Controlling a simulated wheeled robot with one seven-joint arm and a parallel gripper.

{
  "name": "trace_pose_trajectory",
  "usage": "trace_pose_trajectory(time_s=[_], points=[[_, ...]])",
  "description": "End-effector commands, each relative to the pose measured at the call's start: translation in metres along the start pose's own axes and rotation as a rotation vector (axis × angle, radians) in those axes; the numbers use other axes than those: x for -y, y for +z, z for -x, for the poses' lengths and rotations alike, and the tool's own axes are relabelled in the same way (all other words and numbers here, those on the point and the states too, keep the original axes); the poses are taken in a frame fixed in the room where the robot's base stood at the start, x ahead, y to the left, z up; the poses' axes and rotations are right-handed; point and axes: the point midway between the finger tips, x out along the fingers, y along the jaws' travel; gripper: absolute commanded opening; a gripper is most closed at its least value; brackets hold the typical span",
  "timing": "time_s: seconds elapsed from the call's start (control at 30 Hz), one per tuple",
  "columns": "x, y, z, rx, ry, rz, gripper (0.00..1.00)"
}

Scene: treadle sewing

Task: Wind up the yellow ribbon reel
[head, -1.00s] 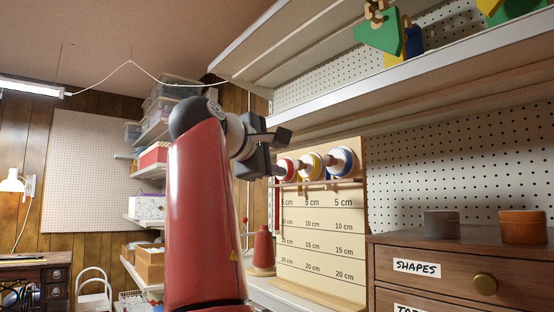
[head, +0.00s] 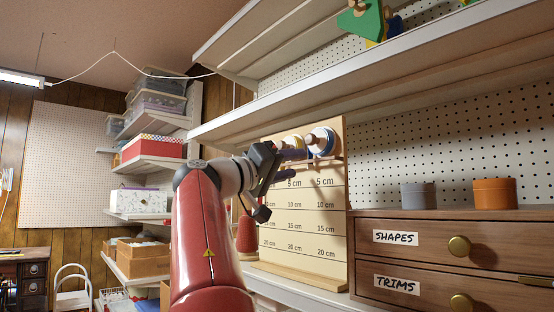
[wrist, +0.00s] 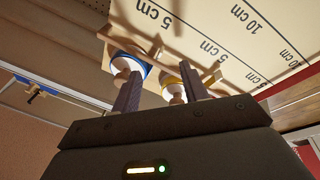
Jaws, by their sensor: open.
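The yellow ribbon reel (head: 292,141) is on the upper part of a tan measuring board (head: 315,215), partly hidden by my gripper in the head view. In the wrist view the yellow reel (wrist: 171,82) shows between my finger tips, nearer the right finger, with its pale knob facing me. My gripper (wrist: 161,72) is open and empty, its fingers pointing toward the reels. The left finger overlaps the blue reel (wrist: 127,65). I cannot tell whether either finger touches a reel. The gripper also shows in front of the board in the head view (head: 289,162).
The blue reel (head: 322,141) sits right of the yellow one. A shelf (head: 330,105) runs above the board. A drawer cabinet (head: 450,235) with a grey tin (head: 418,195) and an orange tin (head: 494,193) stands right. A red cone (head: 246,236) stands below my gripper.

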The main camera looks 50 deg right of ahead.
Motion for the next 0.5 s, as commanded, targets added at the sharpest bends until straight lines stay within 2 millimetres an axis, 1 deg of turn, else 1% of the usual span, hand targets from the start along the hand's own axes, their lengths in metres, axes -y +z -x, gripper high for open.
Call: trace_pose_trajectory(time_s=[0.07, 0.27, 0.4, 0.5], points=[[0.006, 0.003, 0.002, -0.039, 0.057, -0.091, 0.44], [0.016, -0.006, 0.014, -0.207, 0.166, -0.350, 0.44], [0.027, -0.015, 0.028, -0.355, 0.187, -0.519, 0.44], [0.034, -0.021, 0.037, -0.445, 0.178, -0.612, 0.44]])
